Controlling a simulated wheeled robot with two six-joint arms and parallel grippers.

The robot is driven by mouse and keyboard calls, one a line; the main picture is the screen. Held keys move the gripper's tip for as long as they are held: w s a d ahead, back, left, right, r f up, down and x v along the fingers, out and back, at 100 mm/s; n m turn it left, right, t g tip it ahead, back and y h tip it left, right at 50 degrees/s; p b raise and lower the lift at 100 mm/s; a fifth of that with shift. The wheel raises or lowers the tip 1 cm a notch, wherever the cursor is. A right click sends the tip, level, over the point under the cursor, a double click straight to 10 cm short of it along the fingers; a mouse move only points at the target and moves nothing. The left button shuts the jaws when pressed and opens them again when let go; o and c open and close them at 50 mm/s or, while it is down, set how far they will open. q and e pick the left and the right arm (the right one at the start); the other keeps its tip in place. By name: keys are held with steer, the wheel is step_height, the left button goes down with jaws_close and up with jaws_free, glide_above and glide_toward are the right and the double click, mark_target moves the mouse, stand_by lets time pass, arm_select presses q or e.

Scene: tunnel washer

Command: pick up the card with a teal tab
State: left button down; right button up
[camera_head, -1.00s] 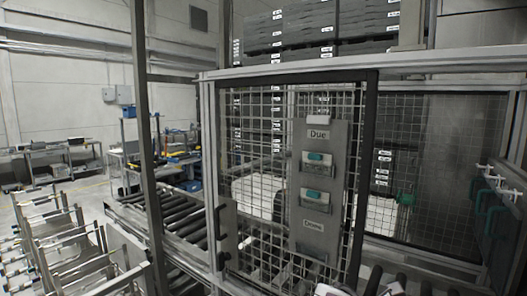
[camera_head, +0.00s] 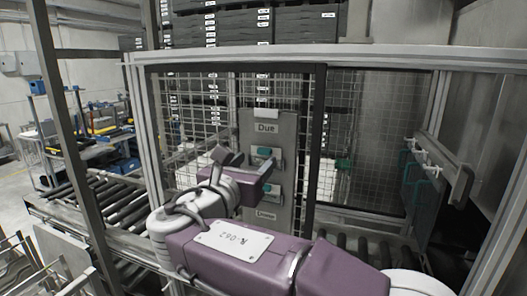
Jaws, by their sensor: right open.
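A grey board (camera_head: 283,129) headed "Due" hangs on the mesh door. It carries two holders, one above the other. The upper holder has a card with a teal tab (camera_head: 265,152). The lower holder has another card with a teal tab (camera_head: 274,189). My right gripper (camera_head: 250,160) is open, in front of the board at the upper card's height. Its dark fingers and purple hand cover the left part of the upper holder and come close to the lower one. I cannot tell whether it touches the card. My left gripper is out of view.
The mesh door (camera_head: 186,114) sits in a metal frame. A roller conveyor (camera_head: 110,200) runs at the left. Teal-handled boards (camera_head: 424,190) hang at the right. Metal racks (camera_head: 62,262) stand at the lower left. Dark stacked crates (camera_head: 238,26) are behind the frame.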

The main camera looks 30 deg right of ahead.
steer(key=p+x, duration=0.1)
steer(key=x, duration=0.1)
steer(key=p+x, duration=0.1)
steer(key=x, duration=0.1)
steer(key=shift+r+p, duration=0.35)
steer(key=shift+r, duration=0.05)
steer(key=shift+w+d+f, duration=0.2)
steer(key=shift+d, duration=0.3)
steer(key=shift+w+a, duration=0.1)
steer(key=shift+w, duration=0.05)
steer(key=shift+c, duration=1.2)
jaws_close()
steer(key=shift+r, duration=0.1)
step_height(320, 180, up, 14)
steer(key=shift+r+p, duration=0.2)
steer(key=shift+p, duration=0.75)
step_height(320, 180, up, 13)
steer(key=p, duration=0.7)
glide_above(263, 151)
steer(key=v, duration=0.2)
steer(key=shift+w+r, duration=0.1)
steer(key=shift+r, duration=0.1)
